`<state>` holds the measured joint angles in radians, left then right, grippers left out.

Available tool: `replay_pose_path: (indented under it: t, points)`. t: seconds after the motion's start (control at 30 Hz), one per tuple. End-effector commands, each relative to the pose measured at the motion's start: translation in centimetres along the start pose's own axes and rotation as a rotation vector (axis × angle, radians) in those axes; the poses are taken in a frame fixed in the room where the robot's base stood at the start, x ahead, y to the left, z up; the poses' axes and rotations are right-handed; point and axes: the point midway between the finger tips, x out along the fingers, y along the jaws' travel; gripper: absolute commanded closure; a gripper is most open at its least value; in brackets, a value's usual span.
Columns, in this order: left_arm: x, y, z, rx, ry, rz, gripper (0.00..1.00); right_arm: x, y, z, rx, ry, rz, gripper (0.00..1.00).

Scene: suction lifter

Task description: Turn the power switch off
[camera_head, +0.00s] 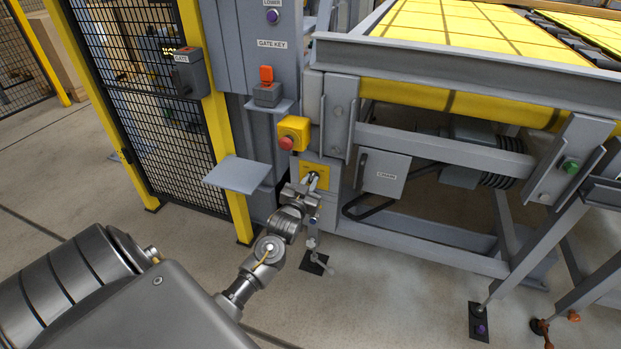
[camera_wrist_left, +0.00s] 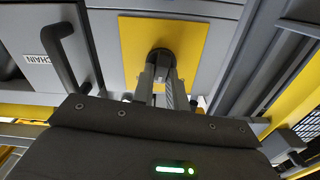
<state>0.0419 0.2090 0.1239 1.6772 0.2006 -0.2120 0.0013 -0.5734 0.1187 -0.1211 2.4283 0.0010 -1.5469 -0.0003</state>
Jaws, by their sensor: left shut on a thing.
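The power switch is a dark round rotary knob (camera_wrist_left: 160,57) on a yellow plate (camera_wrist_left: 135,40) in the left wrist view. The yellow plate (camera_head: 313,170) also shows in the head view, low on the grey post of the machine frame. My left gripper (camera_head: 313,181) reaches up to this plate. In the left wrist view my left gripper (camera_wrist_left: 162,75) has its two fingers closed around the knob's handle. The fingers hide the handle, so its turned position cannot be told. My right gripper is in neither view.
A yellow box with a red stop button (camera_head: 293,134) sits just above the plate. A grey shelf (camera_head: 238,174) juts out to the left. A grey CHAIN panel (camera_head: 384,172) with a black handle is at the right. The mesh gate (camera_head: 140,120) stands further left.

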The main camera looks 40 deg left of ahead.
Motion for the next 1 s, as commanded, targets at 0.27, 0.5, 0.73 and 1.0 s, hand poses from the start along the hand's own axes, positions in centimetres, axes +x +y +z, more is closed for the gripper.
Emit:
replay_pose_path:
  t: [0.27, 0.5, 0.73, 1.0]
  points:
    - [0.0, -0.1, -0.3, -0.215, -0.002, 0.002, 1.0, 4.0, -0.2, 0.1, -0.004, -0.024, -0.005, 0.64]
    - [0.0, -0.2, -0.2, -0.442, -0.003, 0.001, 1.0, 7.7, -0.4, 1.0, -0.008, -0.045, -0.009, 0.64]
    - [0.0, -0.4, -0.1, -0.649, -0.001, 0.0, 1.0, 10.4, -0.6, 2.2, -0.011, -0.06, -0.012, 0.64]
    - [0.0, -0.4, 0.0, -0.834, -0.001, 0.001, 1.0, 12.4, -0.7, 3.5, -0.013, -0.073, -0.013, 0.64]
